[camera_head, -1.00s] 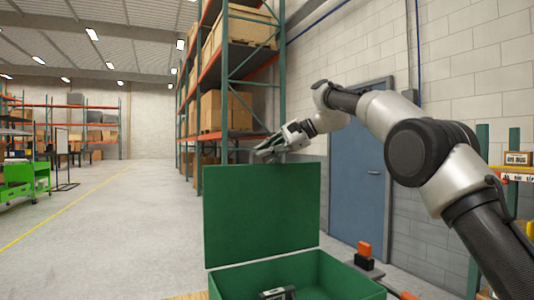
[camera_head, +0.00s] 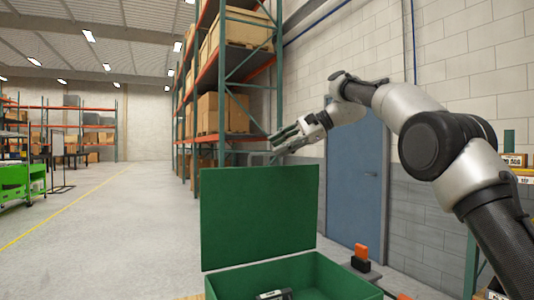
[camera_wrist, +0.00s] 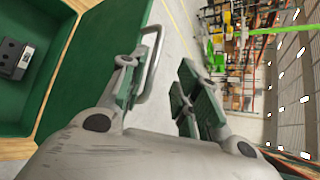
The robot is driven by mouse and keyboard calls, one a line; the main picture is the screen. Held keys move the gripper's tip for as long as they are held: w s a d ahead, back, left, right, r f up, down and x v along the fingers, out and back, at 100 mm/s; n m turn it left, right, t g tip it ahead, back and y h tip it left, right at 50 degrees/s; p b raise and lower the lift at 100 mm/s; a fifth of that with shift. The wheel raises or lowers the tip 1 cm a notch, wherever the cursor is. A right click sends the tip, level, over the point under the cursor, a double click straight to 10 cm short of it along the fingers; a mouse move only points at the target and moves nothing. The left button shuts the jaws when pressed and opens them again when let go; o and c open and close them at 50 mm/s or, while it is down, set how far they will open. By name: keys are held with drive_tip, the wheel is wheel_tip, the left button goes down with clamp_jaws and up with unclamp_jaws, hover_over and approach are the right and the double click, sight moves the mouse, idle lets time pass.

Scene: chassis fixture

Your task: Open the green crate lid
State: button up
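The green crate (camera_head: 330,277) is at the bottom of the head view, and its lid (camera_head: 258,215) stands upright at the back, open. The lid also shows in the wrist view (camera_wrist: 105,55), left of the fingers. A metal loop handle (camera_wrist: 152,62) shows at the lid's edge there, close to the left finger; whether they touch I cannot tell. My gripper (camera_head: 280,143) is above the lid's top right edge in the head view. In the wrist view my gripper (camera_wrist: 160,95) has its fingers apart with nothing clearly held between them.
A dark device (camera_wrist: 14,58) lies inside the crate. A blue door (camera_head: 355,185) and block wall are behind my arm. A tall rack with boxes (camera_head: 222,115) stands behind the lid. A green cart (camera_head: 22,180) is far left, with clear floor between.

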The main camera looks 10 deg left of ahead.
drive_tip(key=v, duration=0.5)
drive_tip(key=shift+d+r, duration=0.15)
drive_tip(key=shift+d, duration=0.05)
drive_tip(key=s+d+f+n+t+h, duration=0.1)
drive_tip(key=s+d+f+t+h, duration=0.2)
drive_tip(key=s+d, duration=0.65)
drive_tip(key=s+d+f+n+t+h, duration=0.1)
drive_tip(key=s+d+f+h, duration=0.35)
drive_tip(key=d, duration=0.85)
drive_tip(key=s+d+f+n+h, duration=0.2)
drive_tip(key=s+d+f, duration=0.7)
drive_tip(key=s+f, duration=0.2)
drive_tip(key=s+d+f+n+h, duration=0.3)
drive_tip(key=s+d+f, duration=0.5)
drive_tip(key=s+f, duration=0.3)
drive_tip(key=s, duration=0.4)
drive_tip(key=shift+s+d, duration=0.4)
